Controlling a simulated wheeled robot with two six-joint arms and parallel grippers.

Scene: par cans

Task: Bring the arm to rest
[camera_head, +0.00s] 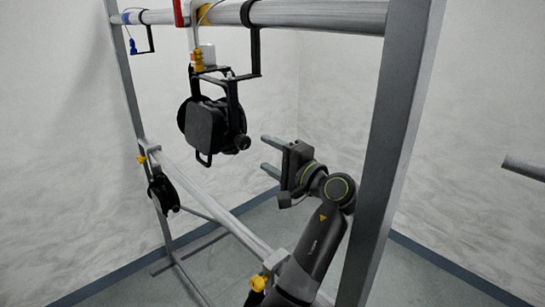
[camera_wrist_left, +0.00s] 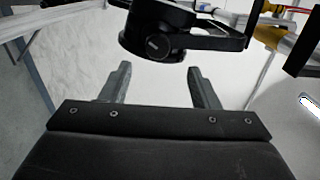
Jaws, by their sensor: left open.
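My left gripper (camera_head: 264,154) is in the middle of the head view, with its fingers pointing left. The fingers are apart and nothing shows between them. In the left wrist view the gripper (camera_wrist_left: 160,70) also shows two separate fingers. A black par can (camera_head: 213,125) hangs from the upper bar to the left of the fingertips, with a gap in the picture between them. Its dark body (camera_wrist_left: 158,35) is just beyond the fingers in the wrist view. My right gripper is not in view.
A grey metal frame has an upper bar (camera_head: 320,14), a right post (camera_head: 397,110) and a lower bar (camera_head: 205,198). My left arm shows close beside the right post. A smaller black lamp (camera_head: 163,192) hangs at the lower left. A grey bar end (camera_head: 524,167) enters at the right edge.

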